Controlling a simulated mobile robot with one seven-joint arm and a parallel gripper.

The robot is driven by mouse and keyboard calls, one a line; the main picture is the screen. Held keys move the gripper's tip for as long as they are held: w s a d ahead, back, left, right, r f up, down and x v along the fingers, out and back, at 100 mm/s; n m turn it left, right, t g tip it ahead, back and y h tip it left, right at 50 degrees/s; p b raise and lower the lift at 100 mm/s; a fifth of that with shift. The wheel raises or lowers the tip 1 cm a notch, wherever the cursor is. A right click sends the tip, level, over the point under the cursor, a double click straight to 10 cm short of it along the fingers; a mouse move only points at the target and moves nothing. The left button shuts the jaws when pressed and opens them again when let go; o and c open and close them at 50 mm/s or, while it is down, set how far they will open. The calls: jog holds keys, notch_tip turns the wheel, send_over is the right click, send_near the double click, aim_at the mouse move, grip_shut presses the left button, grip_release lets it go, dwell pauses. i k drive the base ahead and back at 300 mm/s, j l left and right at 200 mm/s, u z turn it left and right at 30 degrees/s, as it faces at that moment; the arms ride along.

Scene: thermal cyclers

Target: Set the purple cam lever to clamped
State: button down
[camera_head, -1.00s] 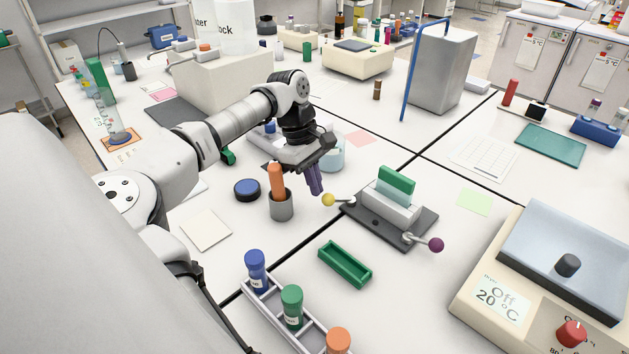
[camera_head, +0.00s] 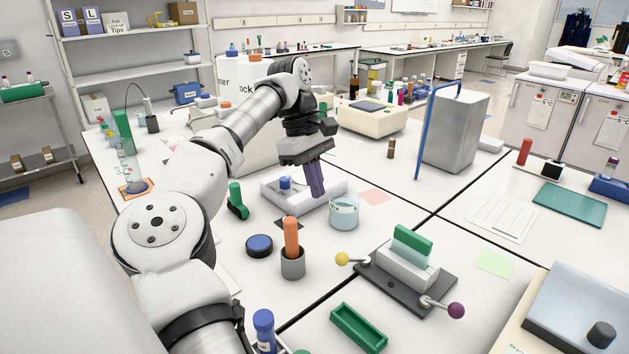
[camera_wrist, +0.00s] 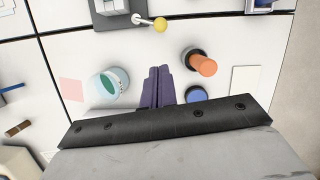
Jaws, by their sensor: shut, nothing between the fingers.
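The purple cam lever has a dark purple ball (camera_head: 456,310) on a short metal arm at the front right of a dark grey clamp base (camera_head: 382,285). A white block on the base carries an upright green plate (camera_head: 412,244). A second lever with a yellow ball (camera_head: 342,258) is at the base's left; that ball also shows in the wrist view (camera_wrist: 160,24). My gripper (camera_head: 318,192) has purple fingers, shut and empty, pointing down behind and left of the clamp, well apart from it. In the wrist view the fingers (camera_wrist: 158,72) are together. The purple ball is outside the wrist view.
A green tray (camera_head: 358,328) lies in front of the clamp.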

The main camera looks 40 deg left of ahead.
aim_at(455, 309)
jog(key=k, duration=1)
